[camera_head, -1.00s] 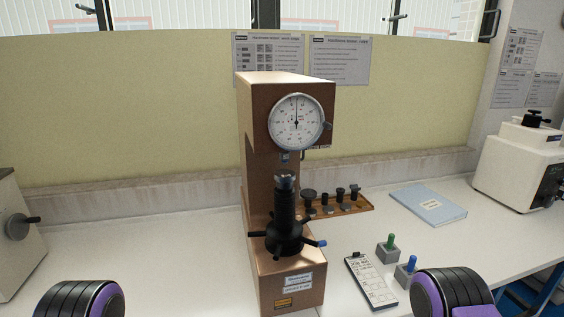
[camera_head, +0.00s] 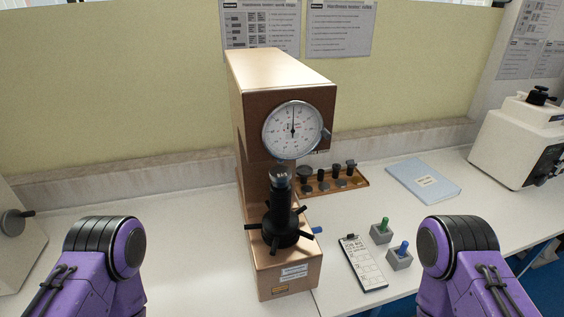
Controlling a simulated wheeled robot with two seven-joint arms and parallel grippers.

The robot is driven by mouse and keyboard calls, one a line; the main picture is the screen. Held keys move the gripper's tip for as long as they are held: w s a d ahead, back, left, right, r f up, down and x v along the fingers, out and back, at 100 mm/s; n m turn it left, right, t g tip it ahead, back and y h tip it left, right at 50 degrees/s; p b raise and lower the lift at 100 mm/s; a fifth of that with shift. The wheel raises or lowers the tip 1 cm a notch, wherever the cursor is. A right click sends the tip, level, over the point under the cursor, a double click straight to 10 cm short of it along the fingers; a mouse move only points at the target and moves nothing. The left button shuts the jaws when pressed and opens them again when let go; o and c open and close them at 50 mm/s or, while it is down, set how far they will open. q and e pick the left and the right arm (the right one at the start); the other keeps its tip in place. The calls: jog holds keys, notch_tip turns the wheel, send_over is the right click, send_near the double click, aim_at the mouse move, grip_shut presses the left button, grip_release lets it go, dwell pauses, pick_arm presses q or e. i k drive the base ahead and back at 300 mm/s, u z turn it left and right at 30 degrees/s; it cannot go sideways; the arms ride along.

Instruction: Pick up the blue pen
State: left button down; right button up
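The blue pen (camera_head: 404,247) stands upright in a small grey block holder (camera_head: 399,261) on the white table, right of the tester. A green pen (camera_head: 384,224) stands in a similar grey block (camera_head: 380,235) just behind it and to the left. My left and right purple arms show at the lower left and lower right, each with a black ribbed joint. The right arm's joint is close to the right of the blue pen in the picture. Neither gripper's fingers show in this view.
A brown hardness tester (camera_head: 282,128) with a round dial stands in the middle. A clipboard (camera_head: 363,265) lies left of the pens. A wooden tray of dark parts (camera_head: 357,183), a blue booklet (camera_head: 424,182) and a white machine (camera_head: 517,142) are behind.

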aim_at(403, 249)
jog(key=z, duration=1.05)
